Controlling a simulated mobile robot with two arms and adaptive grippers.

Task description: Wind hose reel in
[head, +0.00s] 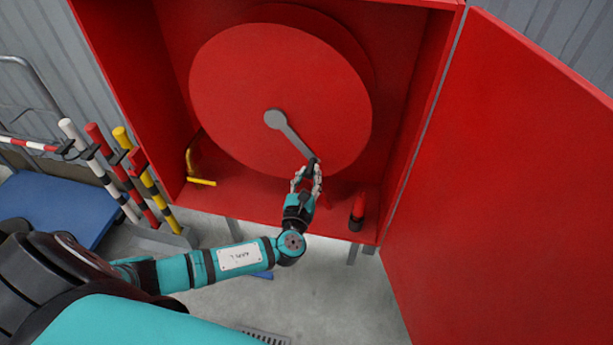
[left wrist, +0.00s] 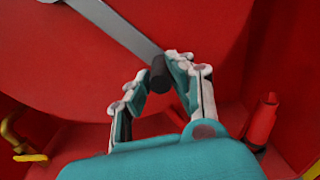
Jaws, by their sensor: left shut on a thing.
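The hose reel (head: 270,85) is a large red disc inside an open red cabinet. A grey crank arm (head: 290,134) runs from its hub down and to the right, and it also shows in the left wrist view (left wrist: 118,24). A dark handle knob (head: 313,163) sits at the crank's outer end. My left gripper (head: 308,176) is at that handle, shut on it; in the left wrist view the dark knob (left wrist: 160,72) lies between the fingertips (left wrist: 156,85). No hose is visible on the reel's face. My right gripper is not in view.
The cabinet door (head: 510,190) stands open on the right. A yellow valve lever (head: 200,181) is at the cabinet's lower left, and a red and black nozzle (head: 357,212) stands at its lower right. Striped poles (head: 100,170) and a blue cart (head: 55,205) are at left.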

